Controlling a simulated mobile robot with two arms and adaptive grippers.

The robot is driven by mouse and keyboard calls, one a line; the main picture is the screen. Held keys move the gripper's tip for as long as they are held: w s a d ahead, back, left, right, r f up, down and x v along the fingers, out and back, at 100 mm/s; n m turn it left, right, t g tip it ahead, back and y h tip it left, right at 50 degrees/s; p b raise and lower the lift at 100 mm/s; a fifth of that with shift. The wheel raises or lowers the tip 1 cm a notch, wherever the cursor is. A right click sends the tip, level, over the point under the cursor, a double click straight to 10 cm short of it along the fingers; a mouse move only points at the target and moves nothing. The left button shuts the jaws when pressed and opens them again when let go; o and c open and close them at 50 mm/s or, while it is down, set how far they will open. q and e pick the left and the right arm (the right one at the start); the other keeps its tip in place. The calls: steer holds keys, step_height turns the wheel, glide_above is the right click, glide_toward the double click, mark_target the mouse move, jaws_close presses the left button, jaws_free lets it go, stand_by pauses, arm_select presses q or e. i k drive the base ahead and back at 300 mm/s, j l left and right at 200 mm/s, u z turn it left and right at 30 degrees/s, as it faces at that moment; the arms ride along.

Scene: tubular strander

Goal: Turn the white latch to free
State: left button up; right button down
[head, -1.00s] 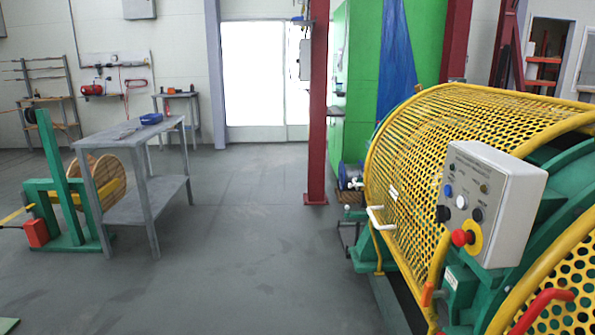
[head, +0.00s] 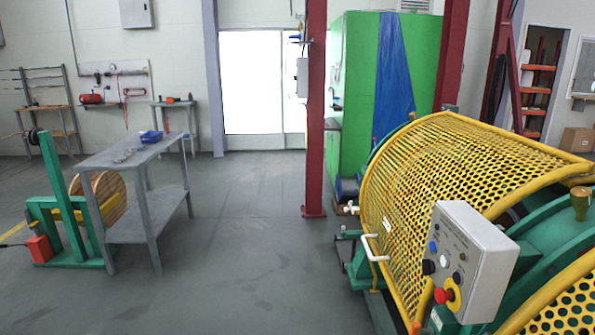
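A yellow perforated guard (head: 440,165) covers the strander at the right of the head view. A white U-shaped handle (head: 374,248) is fixed to its lower left edge. A small white knob-like part (head: 351,208) sticks out to the left of the guard's edge, above the handle. It looks like the white latch, but it is too small to tell which way it is turned. The guard looks shut. Neither of my grippers is in view.
A grey control box (head: 466,262) with a red stop button stands in front of the guard. A red post (head: 315,120) rises behind the machine's left end. A grey table (head: 130,160) and a green reel stand (head: 62,215) are at left. The floor between is clear.

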mark_target(348, 208)
steer(key=i+z, duration=0.1)
steer(key=z, duration=0.8)
steer(key=i+j+z, duration=0.45)
steer(key=j+z, duration=0.2)
steer(key=i+j+z, duration=0.15)
steer(key=j+z, duration=0.15)
steer(key=j, duration=0.1)
